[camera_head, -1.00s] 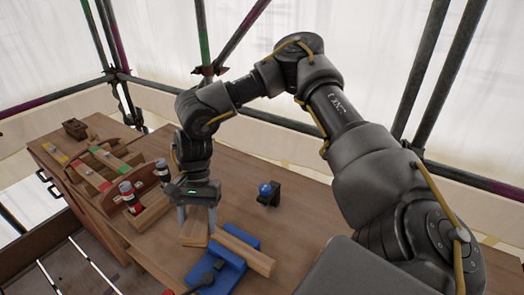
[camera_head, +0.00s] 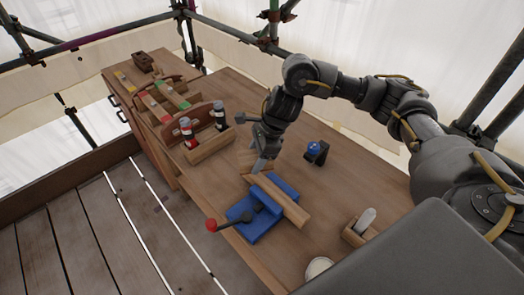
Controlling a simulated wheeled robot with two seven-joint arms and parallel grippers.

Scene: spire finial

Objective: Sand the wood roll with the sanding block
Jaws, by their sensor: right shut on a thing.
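A long pale wood piece, the wood roll (camera_head: 285,204), lies clamped across a blue vise (camera_head: 250,228) with a red-knobbed handle, near the bench's front edge. My right gripper (camera_head: 259,168) comes down at the far left end of the wood roll. It is shut on a brown wooden block, the sanding block (camera_head: 249,157), which is partly hidden by the gripper. The block is close to the end of the wood roll; I cannot tell whether they touch. My left gripper is not in view.
A wooden rack (camera_head: 208,146) with red and dark bottles stands left of my right gripper. A blue ball on a dark stand (camera_head: 315,151) is to the right. A wooden holder (camera_head: 356,235) and a white round dish (camera_head: 319,267) are at the front right.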

